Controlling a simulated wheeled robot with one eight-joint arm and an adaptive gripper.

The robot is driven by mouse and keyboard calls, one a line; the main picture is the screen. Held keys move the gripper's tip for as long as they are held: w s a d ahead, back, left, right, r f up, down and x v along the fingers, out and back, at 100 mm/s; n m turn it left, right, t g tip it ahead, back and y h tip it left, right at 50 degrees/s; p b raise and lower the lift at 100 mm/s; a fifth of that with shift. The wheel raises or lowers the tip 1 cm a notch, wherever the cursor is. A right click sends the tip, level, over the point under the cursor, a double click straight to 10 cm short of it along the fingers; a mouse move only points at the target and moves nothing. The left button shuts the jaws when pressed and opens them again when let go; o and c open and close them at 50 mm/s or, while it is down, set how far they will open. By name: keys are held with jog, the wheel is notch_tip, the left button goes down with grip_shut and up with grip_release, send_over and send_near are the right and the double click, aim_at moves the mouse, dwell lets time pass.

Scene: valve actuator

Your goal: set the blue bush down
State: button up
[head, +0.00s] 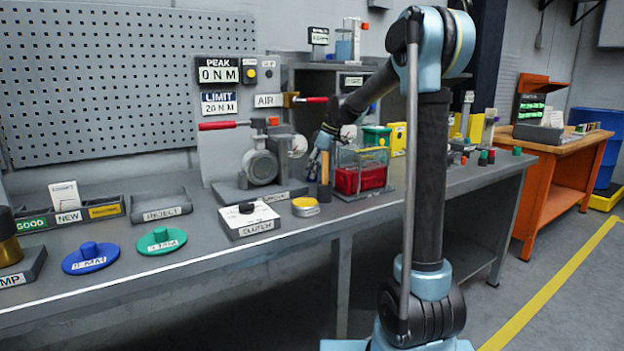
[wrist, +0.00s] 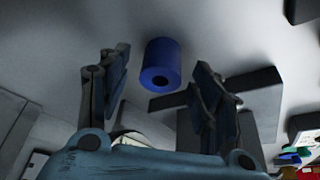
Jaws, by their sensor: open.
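The blue bush (wrist: 160,60) is a short blue cylinder with a dark hole in its end. In the wrist view it lies between and just beyond the two spread fingers of my gripper (wrist: 164,78), with a visible gap on each side. It appears against a plain grey surface; I cannot tell whether it touches it. I cannot make out the blue bush in the head view.
The grey bench (head: 215,250) carries a valve rig (head: 262,165), a clutch tray (head: 250,218) and a yellow round can (head: 305,206) near my gripper. A blue disc (head: 90,258) and a green disc (head: 161,241) lie at left. The front strip between is clear.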

jog(key=c, duration=1.3)
